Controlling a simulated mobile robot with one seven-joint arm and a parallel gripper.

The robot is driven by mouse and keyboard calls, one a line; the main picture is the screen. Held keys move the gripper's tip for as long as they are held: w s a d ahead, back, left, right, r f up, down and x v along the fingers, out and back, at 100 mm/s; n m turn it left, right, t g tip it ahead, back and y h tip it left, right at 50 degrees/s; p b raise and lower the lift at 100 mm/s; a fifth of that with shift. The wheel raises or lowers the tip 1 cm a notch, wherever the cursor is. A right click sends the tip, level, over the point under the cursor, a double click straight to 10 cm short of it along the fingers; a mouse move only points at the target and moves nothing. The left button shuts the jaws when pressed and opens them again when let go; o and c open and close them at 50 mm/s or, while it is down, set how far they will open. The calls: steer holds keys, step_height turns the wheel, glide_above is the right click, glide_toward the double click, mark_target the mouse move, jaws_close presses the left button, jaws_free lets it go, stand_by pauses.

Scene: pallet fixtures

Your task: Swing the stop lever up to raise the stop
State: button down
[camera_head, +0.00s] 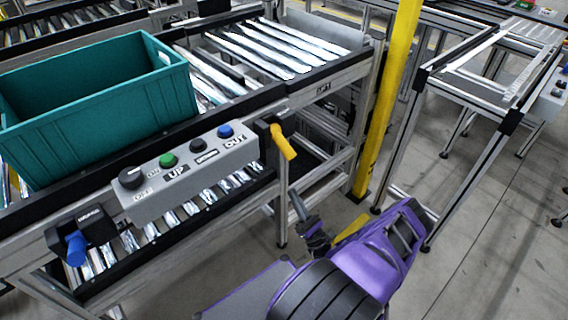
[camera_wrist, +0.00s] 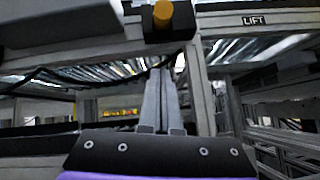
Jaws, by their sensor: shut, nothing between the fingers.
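A yellow lever (camera_head: 283,142) is mounted on a black block (camera_head: 266,129) at the near side of the roller conveyor, right of the control box. It slants down and outward. In the wrist view its rounded yellow end (camera_wrist: 176,15) shows at the top, in front of the black block. My gripper (camera_head: 297,206) is below the lever in the head view, apart from it, with grey fingers pointing up. In the wrist view my gripper (camera_wrist: 160,75) has its fingers together, empty, with tips below and slightly left of the yellow end. No lettering naming the lever is visible.
A teal crate (camera_head: 95,105) stands on the conveyor (camera_head: 235,85). A grey control box (camera_head: 190,170) has a knob and buttons. A blue handle (camera_head: 76,248) sits at the conveyor's left end. A yellow post (camera_head: 385,95) rises behind my arm. Open floor (camera_head: 470,235) lies to the right.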

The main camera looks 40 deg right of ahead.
mark_target(285, 147)
steer(key=w+r+p, duration=0.1)
steer(key=w+r, duration=0.4)
steer(key=r, duration=0.5)
steer(key=shift+w+d+p, duration=0.35)
steer(key=shift+r, duration=0.15)
steer(key=shift+s+r+g+p, duration=0.15)
steer(key=shift+s+g+p, duration=0.05)
steer(key=shift+g+p, duration=0.35)
